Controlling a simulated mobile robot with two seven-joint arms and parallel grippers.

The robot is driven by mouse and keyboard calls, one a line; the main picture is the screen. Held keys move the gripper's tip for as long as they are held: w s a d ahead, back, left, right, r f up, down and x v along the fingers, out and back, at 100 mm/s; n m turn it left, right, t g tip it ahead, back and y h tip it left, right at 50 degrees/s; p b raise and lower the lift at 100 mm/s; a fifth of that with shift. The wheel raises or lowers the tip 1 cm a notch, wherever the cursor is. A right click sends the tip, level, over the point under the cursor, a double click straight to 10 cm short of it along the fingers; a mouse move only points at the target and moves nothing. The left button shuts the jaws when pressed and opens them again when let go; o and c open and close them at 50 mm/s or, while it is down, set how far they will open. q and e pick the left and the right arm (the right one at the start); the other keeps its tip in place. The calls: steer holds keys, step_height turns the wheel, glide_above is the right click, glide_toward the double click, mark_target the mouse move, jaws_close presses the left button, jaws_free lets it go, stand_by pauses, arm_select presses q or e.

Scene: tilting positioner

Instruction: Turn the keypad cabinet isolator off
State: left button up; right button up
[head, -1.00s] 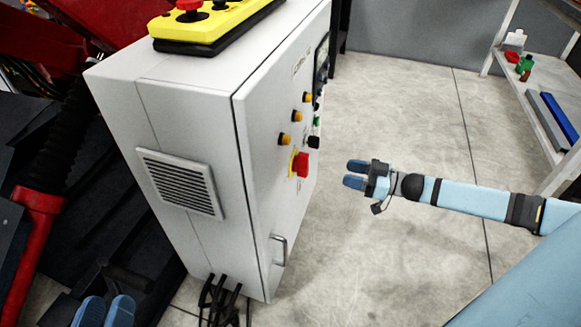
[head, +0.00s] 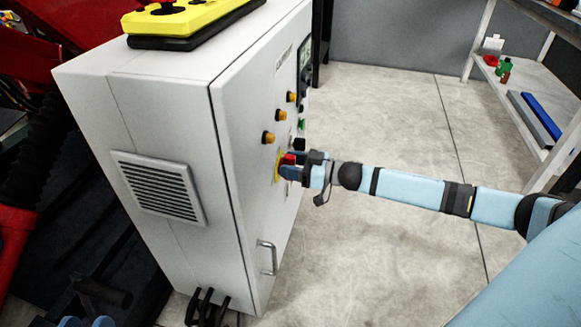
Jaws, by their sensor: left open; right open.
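The grey cabinet (head: 160,90) stands left of centre. Its isolator is a red handle (head: 289,159) on a yellow plate (head: 278,166) on the door. My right gripper (head: 287,166) is open at the isolator, its blue fingers reaching to the handle and partly hiding it. I cannot tell whether the fingers touch it or how the handle is turned. My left gripper (head: 87,322) shows only as blue fingertips at the bottom left edge, open and away from the door.
Yellow, green and black controls and a display (head: 305,58) sit above the isolator. A door pull (head: 267,257) is below. A yellow control box (head: 180,18) lies on top. A shelf (head: 530,130) stands at the right; the floor between is clear.

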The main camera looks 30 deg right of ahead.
steer(key=shift+w, duration=0.1)
jaws_close()
